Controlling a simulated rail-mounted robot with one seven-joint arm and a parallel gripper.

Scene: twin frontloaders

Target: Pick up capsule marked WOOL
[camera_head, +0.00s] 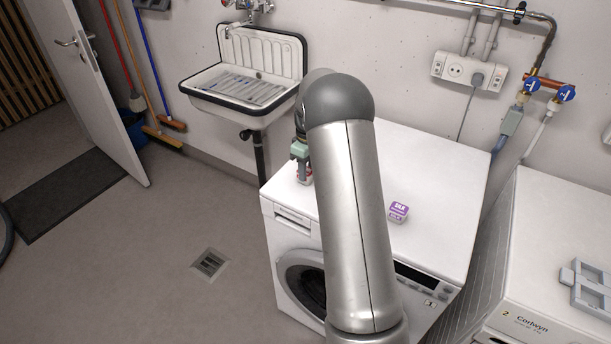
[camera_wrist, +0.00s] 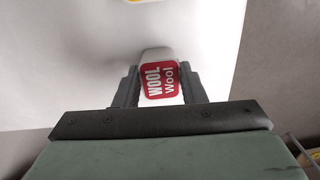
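The capsule marked WOOL (camera_wrist: 162,80) is white with a red label. In the wrist view it sits between the two dark fingers of my gripper (camera_wrist: 162,90), with no clear gap at either side. My gripper looks shut on it. In the head view my gripper (camera_head: 304,172) points down at the left back part of the white washing machine top (camera_head: 420,160). A red and white bit of the capsule (camera_head: 303,178) shows beneath the gripper, at or close to the top; I cannot tell whether it touches. My arm hides part of the machine.
A purple and white capsule (camera_head: 398,212) stands on the same machine top, right of my arm. A second machine (camera_head: 560,240) at the right bears a grey holder (camera_head: 587,285). A sink (camera_head: 245,80) hangs on the wall behind. The machine top's right back is clear.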

